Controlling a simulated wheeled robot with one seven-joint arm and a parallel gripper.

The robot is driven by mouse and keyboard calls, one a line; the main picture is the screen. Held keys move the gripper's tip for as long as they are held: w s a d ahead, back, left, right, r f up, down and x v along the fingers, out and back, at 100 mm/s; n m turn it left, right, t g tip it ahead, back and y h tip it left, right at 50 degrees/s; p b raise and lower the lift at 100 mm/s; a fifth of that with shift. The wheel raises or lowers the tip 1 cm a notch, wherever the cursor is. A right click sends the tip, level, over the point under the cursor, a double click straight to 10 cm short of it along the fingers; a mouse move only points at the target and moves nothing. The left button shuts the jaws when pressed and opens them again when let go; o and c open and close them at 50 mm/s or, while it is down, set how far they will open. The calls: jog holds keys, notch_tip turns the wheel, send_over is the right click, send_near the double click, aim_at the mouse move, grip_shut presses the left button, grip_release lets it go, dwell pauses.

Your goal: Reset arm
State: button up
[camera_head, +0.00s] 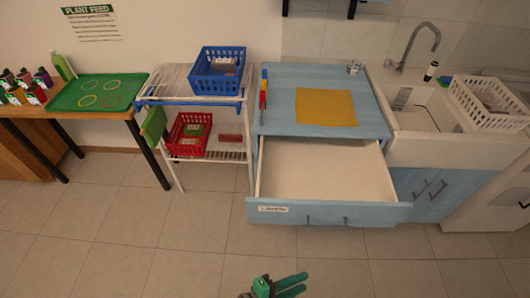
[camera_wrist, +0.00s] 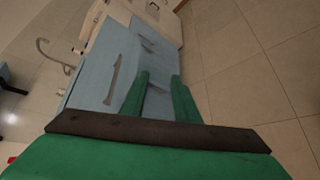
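My gripper (camera_head: 303,282) is at the bottom edge of the head view, in front of the blue cabinet and over the tiled floor. Its green fingers show in the wrist view (camera_wrist: 159,82), spread apart with nothing between them, so it is open and empty. Most of my arm is out of view. The wrist view looks towards blue cabinet fronts with handles, tilted in the picture. The fingers appear apart from them.
The cabinet's top drawer (camera_head: 329,213) is pulled out and looks empty. A yellow cloth (camera_head: 325,108) lies on the cabinet top. A wire rack (camera_head: 216,155) with a blue basket (camera_head: 218,73) and red basket (camera_head: 188,134) stands left. The sink is right. Floor (camera_head: 150,255) is clear.

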jog(key=s+a+f+m+t+y, duration=0.2)
jog(key=s+a+f+t+y, duration=0.2)
jog(key=s+a+f+y, duration=0.4)
jog(key=s+r+m+t+y, duration=0.1)
jog(key=r+m, duration=0.3)
jog(key=r, duration=0.5)
jog(key=s+a+r+m+t+y, duration=0.1)
jog(key=s+r+m+t+y, duration=0.1)
jog(key=r, duration=0.8)
jog(key=m+t+y, duration=0.1)
jog(key=m+t, duration=0.1)
jog(key=shift+s+a+m+y, duration=0.2)
jog(key=shift+a+m+y, duration=0.1)
